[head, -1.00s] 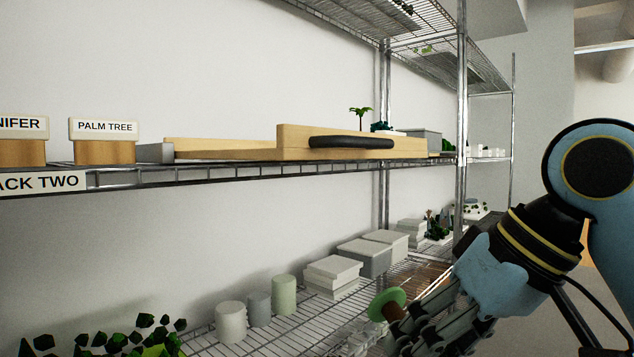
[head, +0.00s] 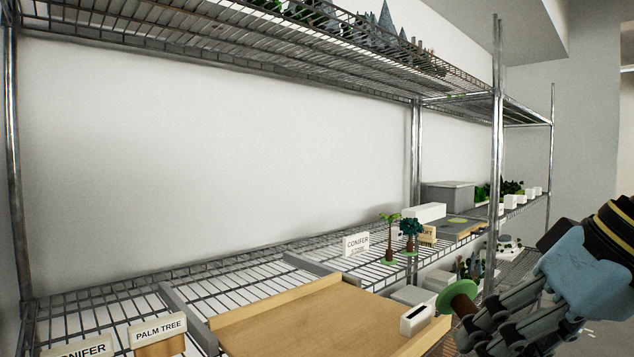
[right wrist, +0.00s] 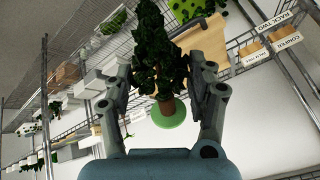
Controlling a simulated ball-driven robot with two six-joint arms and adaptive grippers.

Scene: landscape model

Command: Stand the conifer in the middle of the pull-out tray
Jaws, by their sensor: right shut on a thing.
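My right gripper (head: 466,326) is at the lower right of the head view, shut on the conifer. There the conifer shows only its green disc base (head: 458,296) and a bit of brown trunk; it is tilted, base end toward the upper left. In the right wrist view the dark green conifer (right wrist: 160,55) stands between the two fingers. The pull-out tray (head: 300,322) is a pale wooden board with a raised rim, on the wire shelf left of my right gripper. Its visible surface is bare; its near part is cut off. My left gripper is not in view.
A white slotted block (head: 416,318) is at the tray's right edge. A PALM TREE sign (head: 158,331) is left of the tray. Behind it are a CONIFER sign (head: 356,244), a small palm (head: 389,226) and a dark green tree (head: 411,230). A metal post (head: 497,160) stands behind my right gripper.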

